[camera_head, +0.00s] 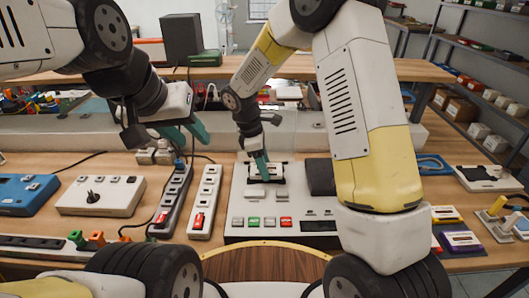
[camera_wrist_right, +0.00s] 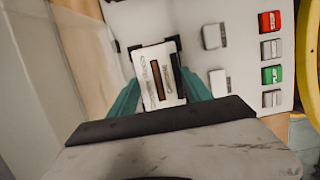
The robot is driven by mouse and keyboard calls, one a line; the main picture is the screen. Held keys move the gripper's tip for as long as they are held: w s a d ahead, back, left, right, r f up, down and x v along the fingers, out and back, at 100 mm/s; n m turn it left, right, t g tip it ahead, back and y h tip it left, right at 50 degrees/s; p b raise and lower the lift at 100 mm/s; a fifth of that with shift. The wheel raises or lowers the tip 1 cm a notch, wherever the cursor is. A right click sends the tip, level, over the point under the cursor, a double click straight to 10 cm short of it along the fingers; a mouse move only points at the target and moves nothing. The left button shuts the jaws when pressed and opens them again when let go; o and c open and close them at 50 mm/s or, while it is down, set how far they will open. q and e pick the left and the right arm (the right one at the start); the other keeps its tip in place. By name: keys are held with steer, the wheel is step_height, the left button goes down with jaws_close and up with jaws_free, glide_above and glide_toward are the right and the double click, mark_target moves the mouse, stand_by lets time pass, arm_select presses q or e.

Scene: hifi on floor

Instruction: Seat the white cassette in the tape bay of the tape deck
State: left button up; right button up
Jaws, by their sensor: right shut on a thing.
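The white cassette (camera_wrist_right: 152,70) with a dark window is between the teal fingers of my right gripper (camera_wrist_right: 160,98) in the right wrist view. My right gripper (camera_head: 262,166) is shut on it and points down at the upper left of the tape deck (camera_head: 240,215). Black corner pieces of the tape bay (camera_wrist_right: 178,42) show beside the far end of the cassette. The cassette is over the bay; I cannot tell how deep it sits. My left gripper (camera_head: 186,134) is empty, fingers apart, above the table left of the deck.
Power strips (camera_head: 205,200) and a white switch box (camera_head: 100,195) lie left of the deck. A blue box (camera_head: 25,193) is at the far left. Other cassettes (camera_head: 460,240) lie on the right. A dark block (camera_head: 321,177) stands on the deck beside my right arm.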

steer(key=shift+f, duration=0.45)
stand_by(0.3)
steer(key=o, duration=1.4)
steer(key=shift+o, duration=0.2)
steer(key=v, duration=0.7)
steer(key=shift+a+r, duration=0.1)
steer(key=shift+r, duration=0.15)
step_height(320, 180, up, 6)
steer(key=shift+r, duration=0.1)
